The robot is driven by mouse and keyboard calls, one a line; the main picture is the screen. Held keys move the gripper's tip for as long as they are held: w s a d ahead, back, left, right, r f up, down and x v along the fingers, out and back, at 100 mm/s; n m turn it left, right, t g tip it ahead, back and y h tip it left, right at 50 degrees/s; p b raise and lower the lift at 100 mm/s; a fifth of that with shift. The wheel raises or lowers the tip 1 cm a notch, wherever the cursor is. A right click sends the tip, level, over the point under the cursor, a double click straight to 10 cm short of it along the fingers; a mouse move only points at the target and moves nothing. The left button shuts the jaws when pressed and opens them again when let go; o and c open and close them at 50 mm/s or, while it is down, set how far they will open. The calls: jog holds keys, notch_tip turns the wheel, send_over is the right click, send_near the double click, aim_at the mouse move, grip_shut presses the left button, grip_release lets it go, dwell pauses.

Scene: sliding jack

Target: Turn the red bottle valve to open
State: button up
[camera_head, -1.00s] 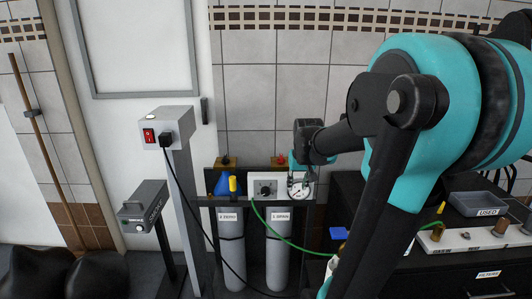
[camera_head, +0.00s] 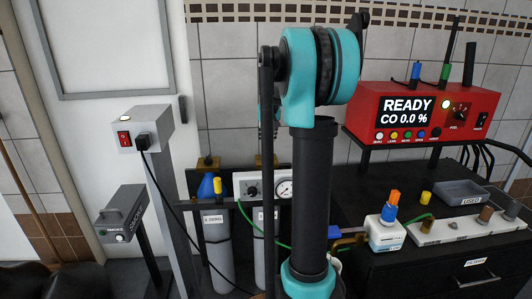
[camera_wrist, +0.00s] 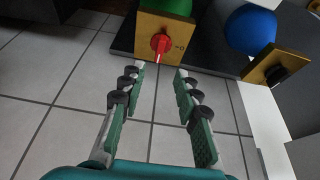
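In the wrist view, the red valve handle (camera_wrist: 161,44) sits on a brass-coloured block (camera_wrist: 150,32) above a green bottle top (camera_wrist: 178,7). My gripper (camera_wrist: 160,74) is open and empty. Its fingers point toward the red handle, which lies just beyond the fingertips, roughly centred between them; no contact shows. In the head view, my arm hides the red valve and most of my gripper. The right grey cylinder (camera_head: 259,252) is partly hidden there too.
A blue bottle top (camera_wrist: 251,30) with a black knob (camera_wrist: 277,74) stands right of the red valve. The left grey cylinder (camera_head: 217,250), a gauge (camera_head: 285,189) and a green hose (camera_head: 275,241) are nearby. A red analyser (camera_head: 425,110) reads READY.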

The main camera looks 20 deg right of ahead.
aim_at(266, 153)
jog(key=x, duration=0.9)
jog(key=shift+d+f, duration=0.1)
jog(key=shift+f, duration=0.15)
grip_shut()
